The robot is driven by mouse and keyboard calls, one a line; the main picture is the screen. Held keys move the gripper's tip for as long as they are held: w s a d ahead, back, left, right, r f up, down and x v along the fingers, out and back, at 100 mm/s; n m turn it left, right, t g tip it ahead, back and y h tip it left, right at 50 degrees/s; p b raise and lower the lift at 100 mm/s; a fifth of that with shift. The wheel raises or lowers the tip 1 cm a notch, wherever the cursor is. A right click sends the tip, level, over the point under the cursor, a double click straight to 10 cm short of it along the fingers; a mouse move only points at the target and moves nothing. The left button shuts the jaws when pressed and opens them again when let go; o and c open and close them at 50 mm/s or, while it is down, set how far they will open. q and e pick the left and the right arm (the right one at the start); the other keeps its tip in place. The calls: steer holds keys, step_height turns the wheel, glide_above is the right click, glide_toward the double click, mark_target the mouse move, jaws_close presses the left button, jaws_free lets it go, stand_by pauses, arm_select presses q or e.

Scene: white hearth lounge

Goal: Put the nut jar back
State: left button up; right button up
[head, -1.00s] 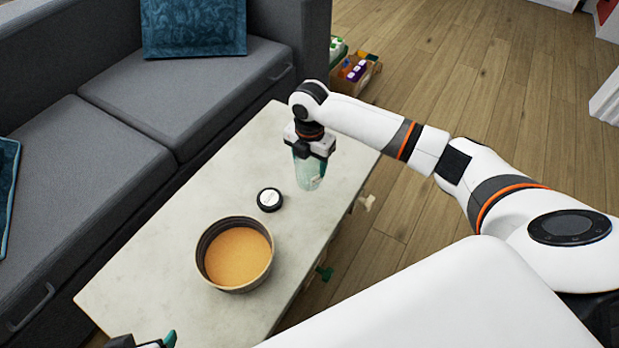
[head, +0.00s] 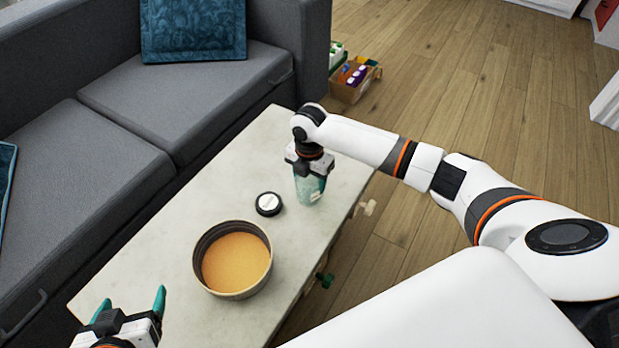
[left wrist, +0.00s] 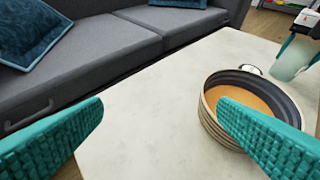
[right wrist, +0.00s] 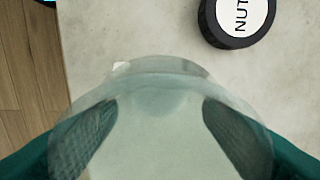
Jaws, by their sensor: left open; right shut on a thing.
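The nut jar (head: 309,190) is clear greenish glass, upright at the table's right side. My right gripper (head: 310,174) is shut on it from above. In the right wrist view the jar (right wrist: 155,135) is between both fingers and looks empty. I cannot tell whether its base touches the table. A black lid (head: 269,204) with a white label lies left of the jar; the label reads "NUT" in the right wrist view (right wrist: 237,18). My left gripper (head: 132,303) is open and empty at the table's near left, left of the bowl.
A round bowl (head: 205,278) with orange-brown contents stands on the pale stone table (head: 150,245). A grey sofa (head: 130,150) runs along the left. A box of colourful items (head: 352,88) is on the wooden floor beyond. The table between bowl and sofa is clear.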

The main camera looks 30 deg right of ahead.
steer(key=o, duration=1.1)
